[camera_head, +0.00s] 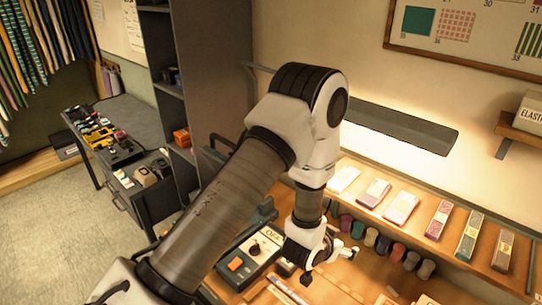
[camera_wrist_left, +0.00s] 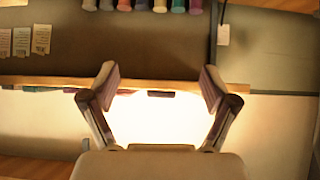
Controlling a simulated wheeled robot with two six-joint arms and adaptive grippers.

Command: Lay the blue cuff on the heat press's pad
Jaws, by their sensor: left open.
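My left gripper (camera_head: 330,265) hangs over the wooden bench, empty, beside a dark grey control box. In the left wrist view my left gripper (camera_wrist_left: 159,88) has its two fingers wide apart with nothing between them. The control box (camera_head: 252,262), with an orange button, a knob and an OFF label, may belong to the heat press; my arm hides much of what lies around it. I cannot make out the press's pad. I cannot pick out the blue cuff in either view. My right gripper is in neither view.
Several coloured rolls (camera_head: 386,244) stand in a row below a wooden shelf (camera_head: 400,215) holding several packets. A dark lamp bar (camera_head: 380,122) juts from the wall above. A tall grey cabinet (camera_head: 215,80) stands behind my arm. Small pieces lie along the bench's front.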

